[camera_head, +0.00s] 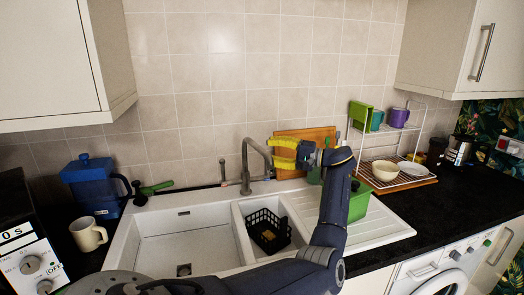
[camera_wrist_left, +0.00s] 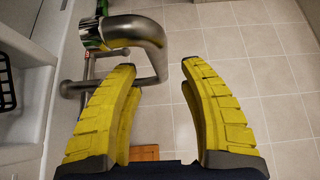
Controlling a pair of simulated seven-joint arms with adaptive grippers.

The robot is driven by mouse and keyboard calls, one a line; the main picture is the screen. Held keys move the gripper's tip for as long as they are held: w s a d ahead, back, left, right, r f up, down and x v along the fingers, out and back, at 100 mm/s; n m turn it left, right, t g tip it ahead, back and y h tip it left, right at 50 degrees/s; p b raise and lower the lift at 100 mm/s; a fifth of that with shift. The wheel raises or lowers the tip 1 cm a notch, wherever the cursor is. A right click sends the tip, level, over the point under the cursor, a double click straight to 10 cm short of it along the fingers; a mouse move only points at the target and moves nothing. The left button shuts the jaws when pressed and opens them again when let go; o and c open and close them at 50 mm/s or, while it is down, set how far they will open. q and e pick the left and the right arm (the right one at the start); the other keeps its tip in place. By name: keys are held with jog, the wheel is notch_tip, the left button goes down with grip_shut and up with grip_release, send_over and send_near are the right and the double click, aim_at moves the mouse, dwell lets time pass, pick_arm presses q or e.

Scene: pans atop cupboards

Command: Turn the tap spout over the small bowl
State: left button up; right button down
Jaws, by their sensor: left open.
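The grey metal tap (camera_head: 246,162) stands at the back of the white sink, with its spout arching up and its end to the right, near the back of the small bowl (camera_head: 240,222). My left gripper (camera_head: 272,152) has yellow fingers, spread apart, just right of the spout. In the left wrist view the spout (camera_wrist_left: 152,35) bends past the gap between the open fingertips (camera_wrist_left: 160,66). The gap is empty, and I cannot tell whether either finger touches the metal. My right gripper is out of view.
A black basket (camera_head: 268,232) sits in the small bowl. The large basin (camera_head: 185,245) is left of it. A green container (camera_head: 358,203) stands on the drainer behind my arm. A dish rack (camera_head: 390,148) is at right, a blue jug (camera_head: 92,185) at left.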

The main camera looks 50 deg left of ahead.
pick_arm(q)
jog(key=v, duration=0.6)
jog(key=shift+w+d, duration=0.2)
jog(key=shift+d, duration=0.2)
